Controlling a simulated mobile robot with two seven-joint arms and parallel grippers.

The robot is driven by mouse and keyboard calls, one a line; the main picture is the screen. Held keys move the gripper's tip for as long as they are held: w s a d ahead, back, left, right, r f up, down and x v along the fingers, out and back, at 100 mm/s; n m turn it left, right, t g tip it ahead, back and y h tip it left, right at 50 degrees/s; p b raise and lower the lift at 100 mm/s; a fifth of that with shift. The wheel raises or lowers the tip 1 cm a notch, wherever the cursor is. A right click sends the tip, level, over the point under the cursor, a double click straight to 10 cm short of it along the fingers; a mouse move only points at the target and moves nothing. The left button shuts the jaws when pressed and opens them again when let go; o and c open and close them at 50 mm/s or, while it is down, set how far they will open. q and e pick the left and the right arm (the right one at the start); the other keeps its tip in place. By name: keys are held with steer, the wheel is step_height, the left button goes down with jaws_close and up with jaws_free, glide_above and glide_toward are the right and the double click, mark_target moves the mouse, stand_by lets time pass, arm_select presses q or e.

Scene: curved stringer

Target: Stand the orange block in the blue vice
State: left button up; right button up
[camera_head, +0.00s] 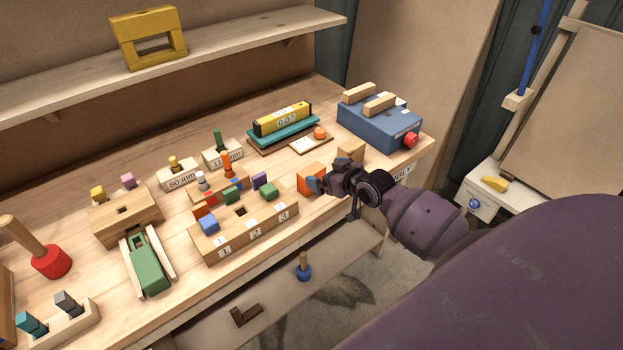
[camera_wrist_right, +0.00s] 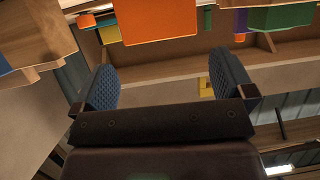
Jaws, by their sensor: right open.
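The orange block (camera_head: 311,178) stands on the bench near its front edge. It fills the top middle of the right wrist view (camera_wrist_right: 158,20). My right gripper (camera_head: 317,185) is open in front of the block, its blue fingers close to it in the head view. In the right wrist view the gripper (camera_wrist_right: 163,78) has nothing between its fingers, and the block lies beyond the fingertips. The blue vice (camera_head: 372,128) stands at the bench's right end, with two pale wooden bars on top and a red knob (camera_head: 411,139). My left gripper is not in view.
A wooden block (camera_head: 350,154) sits just behind my right gripper. A numbered wooden holder (camera_head: 243,237) with coloured blocks stands to the left. A teal stand (camera_head: 284,133) bears a yellow level (camera_head: 283,118) behind. A lower shelf (camera_head: 345,260) runs below the bench edge.

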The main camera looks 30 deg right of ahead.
mark_target(314, 172)
steer(key=shift+f+x, duration=0.15)
steer(key=shift+x, duration=1.15)
steer(key=shift+f+x, duration=0.2)
steer(key=shift+x, duration=1.05)
steer(key=shift+s, duration=0.15)
steer(key=c, duration=0.8)
